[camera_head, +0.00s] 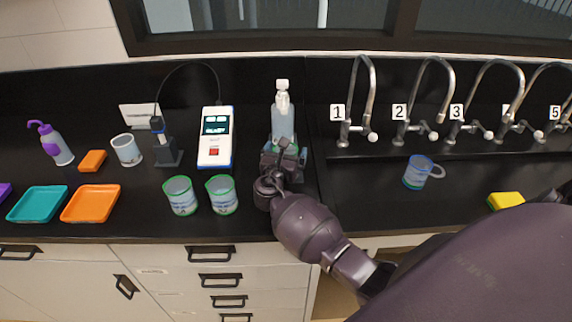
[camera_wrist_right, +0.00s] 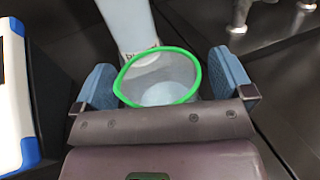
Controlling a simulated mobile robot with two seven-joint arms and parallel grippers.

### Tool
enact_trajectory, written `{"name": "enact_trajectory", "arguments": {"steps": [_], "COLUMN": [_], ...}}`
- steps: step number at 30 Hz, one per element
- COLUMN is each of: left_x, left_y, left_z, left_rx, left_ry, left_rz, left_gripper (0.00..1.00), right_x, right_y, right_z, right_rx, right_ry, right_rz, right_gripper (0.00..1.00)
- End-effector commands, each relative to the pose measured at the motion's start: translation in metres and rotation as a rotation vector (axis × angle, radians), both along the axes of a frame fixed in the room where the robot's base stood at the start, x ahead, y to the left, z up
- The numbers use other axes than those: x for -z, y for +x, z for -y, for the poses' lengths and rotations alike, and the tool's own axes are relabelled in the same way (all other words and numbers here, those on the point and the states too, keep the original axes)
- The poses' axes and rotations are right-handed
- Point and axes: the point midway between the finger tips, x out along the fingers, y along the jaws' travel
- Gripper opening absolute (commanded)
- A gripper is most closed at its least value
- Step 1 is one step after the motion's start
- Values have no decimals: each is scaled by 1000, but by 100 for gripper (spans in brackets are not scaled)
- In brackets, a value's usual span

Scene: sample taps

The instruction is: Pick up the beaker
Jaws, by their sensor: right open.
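In the right wrist view a clear beaker with a green rim (camera_wrist_right: 160,82) stands between the two blue-grey fingers of my right gripper (camera_wrist_right: 163,80). The gripper is open, with a finger on either side of the beaker; I cannot tell whether either one touches it. In the head view my right gripper (camera_head: 283,158) reaches in from the front and hides most of this beaker. Two more green-rimmed beakers stand to its left, one at far left (camera_head: 181,197) and one nearer (camera_head: 222,195). My left gripper is not in view.
A pale bottle (camera_head: 283,118) stands just behind the gripper. A white meter (camera_head: 215,140) and probe stand (camera_head: 166,153) are to the left. A blue-rimmed mug (camera_head: 416,173), numbered taps (camera_head: 355,105) and a yellow sponge (camera_head: 506,200) are to the right. An orange tray (camera_head: 90,204) lies left.

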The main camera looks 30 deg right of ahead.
Motion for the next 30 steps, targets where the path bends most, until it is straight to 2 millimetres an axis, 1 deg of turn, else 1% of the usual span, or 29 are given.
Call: {"name": "enact_trajectory", "arguments": {"steps": [2, 8, 9, 11, 22, 30], "left_x": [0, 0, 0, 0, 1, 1], "left_y": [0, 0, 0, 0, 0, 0], "left_z": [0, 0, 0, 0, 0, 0], "left_rx": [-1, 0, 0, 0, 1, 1], "left_ry": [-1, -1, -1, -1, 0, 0], "left_rz": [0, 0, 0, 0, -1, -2], "left_gripper": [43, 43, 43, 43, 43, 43], "right_x": [0, 0, 0, 0, 0, 0], "right_y": [2, 2, 2, 2, 2, 2], "right_z": [3, 3, 3, 3, 2, 2], "right_rx": [0, 0, 0, 0, 0, -1], "right_ry": [-1, 0, 0, 0, 0, -1], "right_rz": [1, 0, 0, 0, 0, 1], "right_gripper": [98, 98, 95, 86, 30, 29]}}
